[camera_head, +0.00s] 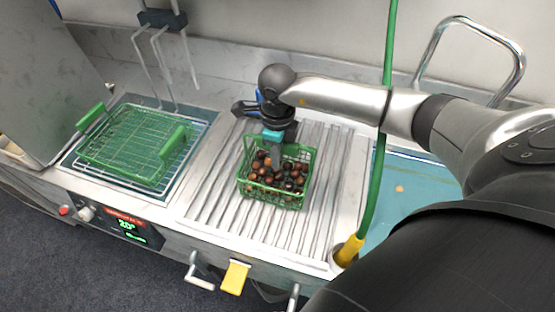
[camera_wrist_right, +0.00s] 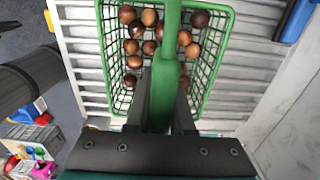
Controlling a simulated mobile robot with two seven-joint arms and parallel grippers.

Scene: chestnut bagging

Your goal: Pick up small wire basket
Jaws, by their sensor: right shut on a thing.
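The small green wire basket (camera_head: 272,190) holds several brown chestnuts (camera_head: 290,178) and stands on the ribbed metal drainboard in the head view. My right gripper (camera_head: 276,155) comes down into the basket's upper part from behind. In the right wrist view, my right gripper (camera_wrist_right: 160,118) is shut on the basket's green handle (camera_wrist_right: 172,60), which runs up the middle of the picture. The basket's wire rim and side (camera_wrist_right: 218,62) and the chestnuts (camera_wrist_right: 150,48) show around the handle. I cannot tell if the basket's base is clear of the drainboard. My left gripper is not in view.
A larger green wire basket (camera_head: 125,140) with two green grips sits over a fryer well at the left. A green hose (camera_head: 377,170) stands upright right of the drainboard (camera_head: 215,190). A yellow lever (camera_head: 235,277) projects at the front. Bare ribbed surface surrounds the small basket.

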